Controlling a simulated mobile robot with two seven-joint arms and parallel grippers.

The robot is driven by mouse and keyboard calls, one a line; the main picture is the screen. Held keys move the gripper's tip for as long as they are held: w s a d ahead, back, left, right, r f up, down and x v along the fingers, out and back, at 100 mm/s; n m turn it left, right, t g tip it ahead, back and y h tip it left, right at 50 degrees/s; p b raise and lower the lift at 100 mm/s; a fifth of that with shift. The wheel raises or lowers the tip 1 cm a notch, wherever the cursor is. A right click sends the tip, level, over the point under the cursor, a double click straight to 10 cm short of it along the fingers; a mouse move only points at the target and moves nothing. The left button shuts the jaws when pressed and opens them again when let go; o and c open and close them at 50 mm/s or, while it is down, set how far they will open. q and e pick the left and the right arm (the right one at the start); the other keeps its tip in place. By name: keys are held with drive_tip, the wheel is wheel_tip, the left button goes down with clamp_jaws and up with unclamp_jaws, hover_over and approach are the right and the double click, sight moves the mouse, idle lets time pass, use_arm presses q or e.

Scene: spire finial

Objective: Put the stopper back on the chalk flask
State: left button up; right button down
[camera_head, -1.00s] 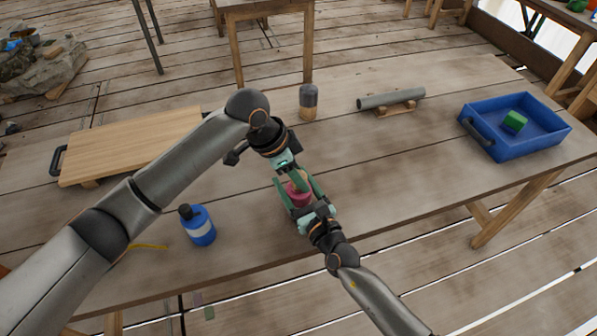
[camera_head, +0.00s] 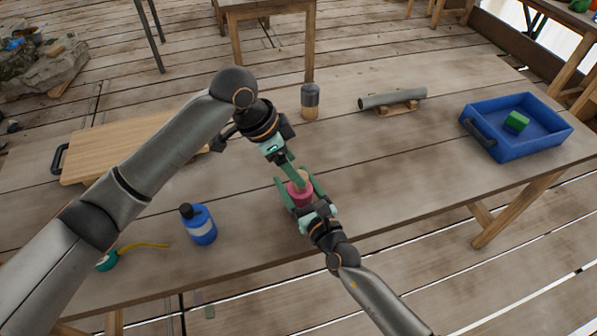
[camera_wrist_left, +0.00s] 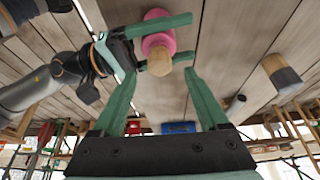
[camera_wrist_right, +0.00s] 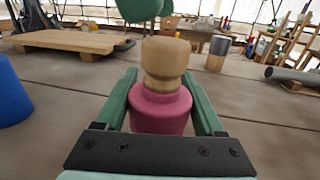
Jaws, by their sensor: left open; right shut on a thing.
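The pink flask (camera_head: 299,195) stands near the middle front of the table, between the fingers of my right gripper (camera_head: 296,182), which is shut on it. In the right wrist view, the pale wooden stopper (camera_wrist_right: 165,60) sits upright on top of the flask (camera_wrist_right: 161,112). The left wrist view shows the stopper (camera_wrist_left: 159,62) and flask (camera_wrist_left: 158,28) from above. My left gripper (camera_head: 288,168) is open, just above and behind the stopper. Its fingers are apart, with nothing clearly held between them. How deeply the stopper is seated cannot be told.
A blue bottle (camera_head: 199,226) and a teal item with a yellow strip (camera_head: 107,262) are at left. A wooden board (camera_head: 125,148) lies behind. A grey-topped cylinder (camera_head: 310,101), a grey pipe on a stand (camera_head: 392,99) and a blue tray (camera_head: 545,132) are farther back and right.

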use_arm(q)
drive_tip(key=w+v, duration=0.1)
drive_tip(key=v, duration=0.6)
drive_tip(key=shift+s+r, duration=0.25)
drive_tip(key=shift+s, duration=0.3)
use_arm(e)
unclamp_jaws()
use_arm(q)
drive_tip(key=shift+f, duration=0.25)
use_arm(e)
drive_tip(key=v, duration=1.2)
drive_tip(key=shift+s+d, duration=0.1)
drive_tip(key=shift+s, duration=0.1)
